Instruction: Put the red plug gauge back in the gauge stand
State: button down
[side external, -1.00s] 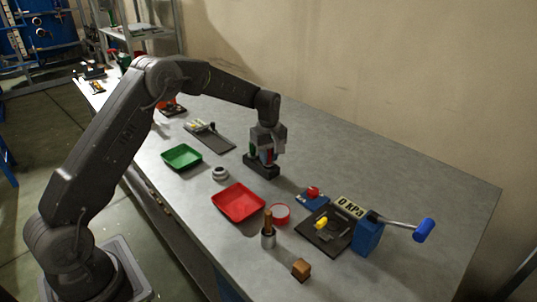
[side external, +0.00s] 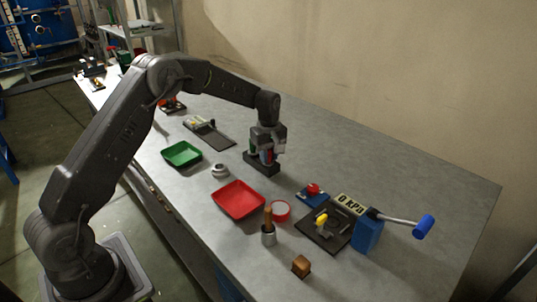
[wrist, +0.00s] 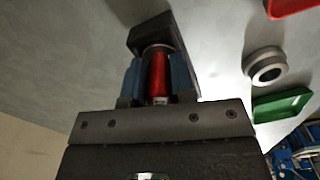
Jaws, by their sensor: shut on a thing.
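The red plug gauge (wrist: 157,72) is held between the blue finger pads of my gripper (wrist: 158,80) in the wrist view. In the side view my gripper (side external: 267,150) is low over the gauge stand, and the red gauge (side external: 266,157) shows between its fingers. The dark gauge stand (side external: 263,169) is a block on the bench; its end also shows beyond the gauge in the wrist view (wrist: 148,34). A green gauge (side external: 252,150) stands at its left part. Whether the red gauge's lower end is inside the stand cannot be told.
A grey ring (side external: 220,170) and a green tray (side external: 181,154) lie left of the stand. A red tray (side external: 238,200) is in front. A dark plate with a blue handled device (side external: 368,234) stands to the right. The bench behind the stand is clear.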

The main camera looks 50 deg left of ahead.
dwell(0.3)
jog(key=shift+c, duration=1.6)
grip_release()
jog(key=shift+r, duration=3.5)
